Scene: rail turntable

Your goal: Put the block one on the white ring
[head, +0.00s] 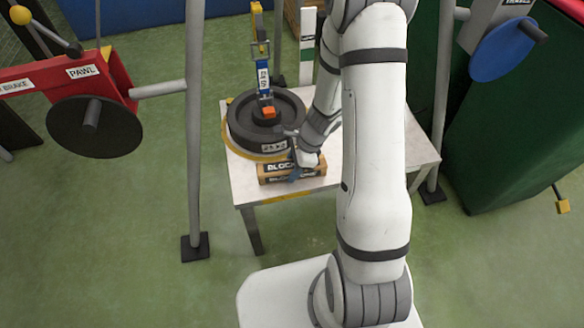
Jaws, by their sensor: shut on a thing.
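A brown wooden block with a black label reading "BLOCK" (275,176) is at the front of the white table (232,187); the rest of its label is covered, so its number cannot be read. My gripper (294,167) is at the block from above, with its dark fingers shut on it. I cannot tell whether the block rests on the table or is just off it. I cannot make out a white ring in this view; my arm hides part of the table's right side.
A black round weight (240,132) stands behind the block inside a yellow ring (232,147). A yellow and blue hanger (263,75) meets its top. Grey posts (195,130) flank the table. A red PAWL unit (75,82) is at left, a blue disc (500,50) at right.

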